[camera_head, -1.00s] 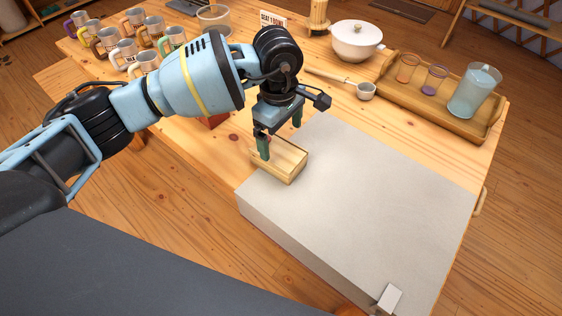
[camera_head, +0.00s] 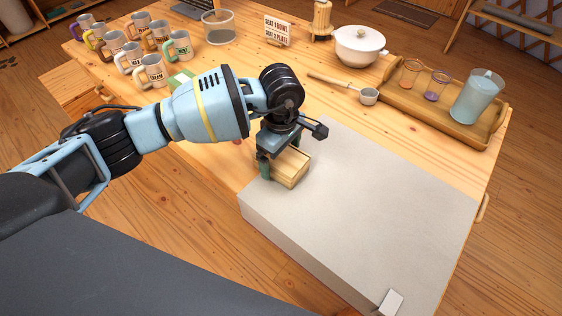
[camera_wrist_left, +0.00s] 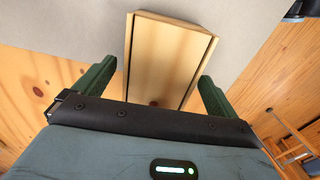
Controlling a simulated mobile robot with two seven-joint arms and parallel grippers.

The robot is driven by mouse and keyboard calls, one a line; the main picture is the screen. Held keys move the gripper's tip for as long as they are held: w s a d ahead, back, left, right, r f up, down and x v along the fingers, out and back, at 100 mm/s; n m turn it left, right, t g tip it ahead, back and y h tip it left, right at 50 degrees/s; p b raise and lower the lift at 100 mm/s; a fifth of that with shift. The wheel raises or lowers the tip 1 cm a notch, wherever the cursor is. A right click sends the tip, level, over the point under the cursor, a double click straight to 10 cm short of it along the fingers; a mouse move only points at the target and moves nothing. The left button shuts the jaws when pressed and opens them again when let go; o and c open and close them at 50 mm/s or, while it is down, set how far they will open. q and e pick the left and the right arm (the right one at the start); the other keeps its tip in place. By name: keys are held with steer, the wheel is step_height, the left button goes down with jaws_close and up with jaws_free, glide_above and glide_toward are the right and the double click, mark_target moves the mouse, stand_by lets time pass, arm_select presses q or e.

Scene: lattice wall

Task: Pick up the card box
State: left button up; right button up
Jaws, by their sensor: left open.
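The card box (camera_head: 290,168) is a small pale wooden box. In the left wrist view, the box (camera_wrist_left: 168,58) lies between the two spread green fingers of the gripper (camera_wrist_left: 158,74), with a visible gap on each side. My right gripper does not show.
The grey slab (camera_head: 390,205) is bare apart from a small white piece (camera_head: 391,302) at its near edge. Several mugs (camera_head: 150,72) stand at the back left. A white pot (camera_head: 359,45), a ladle (camera_head: 368,96) and a wooden tray (camera_head: 416,112) with glasses are behind the slab.

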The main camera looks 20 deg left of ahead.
arm_select(q)
step_height(320, 180, down, 2)
steer(key=shift+f, duration=0.1)
steer(key=shift+c, duration=0.5)
steer(key=c, duration=1)
steer(key=shift+r, duration=1.9)
steer(key=s+d, duration=0.1)
steer(key=s, duration=0.4)
steer(key=s+d+r, duration=0.1)
steer(key=s, duration=0.4)
steer(key=s+d, duration=0.1)
steer(key=s, duration=0.4)
steer(key=shift+s+r+b, duration=0.15)
steer(key=shift+s+b, duration=0.15)
steer(key=shift+s, duration=0.05)
